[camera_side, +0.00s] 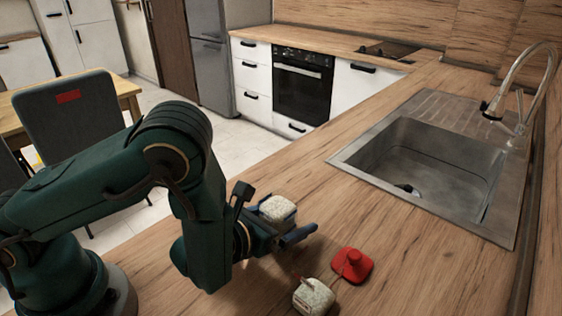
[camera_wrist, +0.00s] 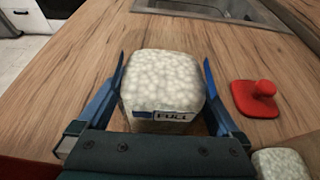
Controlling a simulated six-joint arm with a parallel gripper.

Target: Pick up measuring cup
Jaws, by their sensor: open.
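A clear-looking, block-shaped container full of white granules (camera_wrist: 163,82), with a blue-and-white "FULL" label, stands on the counter. It seems to be the measuring cup, though no handle or scale shows. My gripper (camera_side: 291,218) is open, with its blue fingers on either side of this container. In the wrist view, a narrow gap shows beside each finger, and the lower part of the container is hidden by my gripper. In the side view, the same container (camera_side: 277,208) sits between the fingers, partly covered by them.
A red lid-like piece with a knob (camera_side: 352,265) lies right of my gripper. A second white-granule container (camera_side: 316,298) stands close in front of it. A sunken sink (camera_side: 430,165) with a tall tap (camera_side: 520,100) is farther back. Bare wooden counter (camera_side: 420,260) lies to the right.

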